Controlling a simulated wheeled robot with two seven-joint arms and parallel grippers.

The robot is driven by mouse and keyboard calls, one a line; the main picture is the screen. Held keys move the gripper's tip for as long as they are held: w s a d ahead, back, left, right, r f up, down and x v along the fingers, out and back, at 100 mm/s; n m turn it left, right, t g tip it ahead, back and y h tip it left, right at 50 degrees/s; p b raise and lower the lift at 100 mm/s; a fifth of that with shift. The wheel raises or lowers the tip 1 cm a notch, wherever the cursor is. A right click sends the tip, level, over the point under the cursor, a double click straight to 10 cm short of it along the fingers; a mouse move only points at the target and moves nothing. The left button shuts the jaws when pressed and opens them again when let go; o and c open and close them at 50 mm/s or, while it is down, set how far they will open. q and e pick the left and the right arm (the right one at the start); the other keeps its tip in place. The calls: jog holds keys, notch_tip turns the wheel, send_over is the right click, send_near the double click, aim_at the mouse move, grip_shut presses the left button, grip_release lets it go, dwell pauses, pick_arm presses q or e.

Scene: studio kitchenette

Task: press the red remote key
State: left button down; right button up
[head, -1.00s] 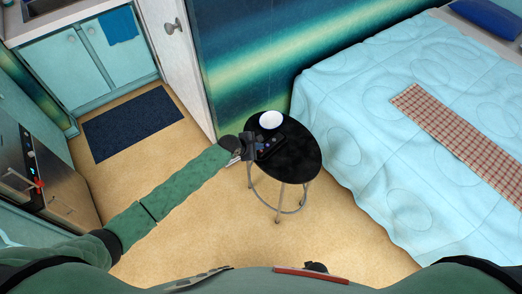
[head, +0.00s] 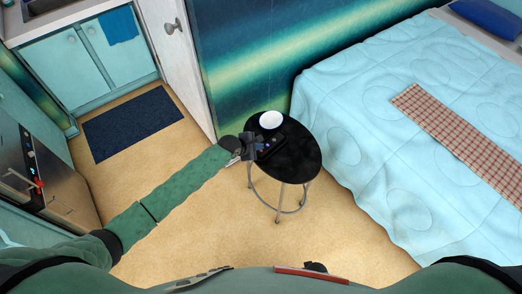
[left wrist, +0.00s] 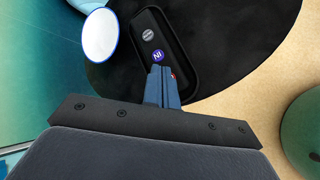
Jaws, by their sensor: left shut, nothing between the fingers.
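The black remote (head: 280,140) lies on the small round black table (head: 300,165). In the left wrist view the remote (left wrist: 180,58) shows a grey key (left wrist: 147,34) and a blue-purple key (left wrist: 158,56). A small bit of the red key (left wrist: 173,77) shows at the right edge of my fingertips, which hide the rest of it. My left gripper (head: 263,146) is shut and empty over the remote, and its closed fingers (left wrist: 161,72) point along it. I cannot tell whether they touch the key. My right gripper is not in view.
A white round dish (head: 271,119) with a blue rim stands on the table beside the remote, close to my left gripper. The bed (head: 360,100) is to the right and a patterned wall (head: 250,55) behind. The floor in front is clear.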

pick_arm(q)
jog(key=shift+f, duration=0.35)
jog(key=shift+f, duration=0.15)
dwell(0.5)
jog(key=shift+f, duration=0.2)
dwell(0.4)
jog(key=shift+r+p, duration=0.75)
jog(key=shift+p, duration=0.35)
jog(key=shift+r, duration=0.1)
